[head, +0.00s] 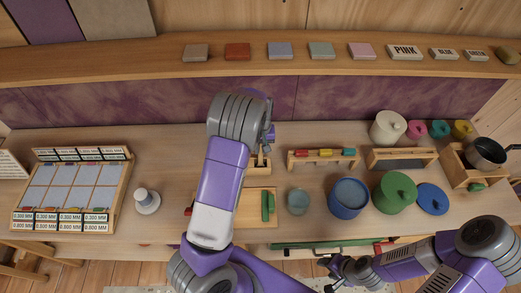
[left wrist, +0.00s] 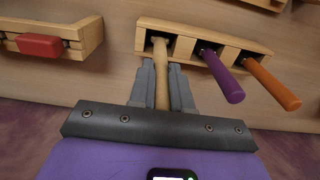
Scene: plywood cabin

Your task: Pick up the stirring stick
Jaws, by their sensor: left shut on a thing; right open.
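A plain wooden stick (left wrist: 163,92), which looks like the stirring stick, stands with its far end in the left slot of a wooden rack (left wrist: 205,37). My left gripper (left wrist: 161,68) is shut on this stick, one grey finger on each side. In the head view my left wrist hides most of the rack and the stick. My right gripper (head: 332,272) is open and empty low in the head view, in front of the bench's front edge.
A purple-handled tool (left wrist: 223,76) and an orange-handled tool (left wrist: 272,82) fill the other slots, close to the stick. A wooden holder with a red block (left wrist: 40,46) is nearby. A blue pot (head: 348,198) and green pot (head: 394,192) stand to the right on the bench.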

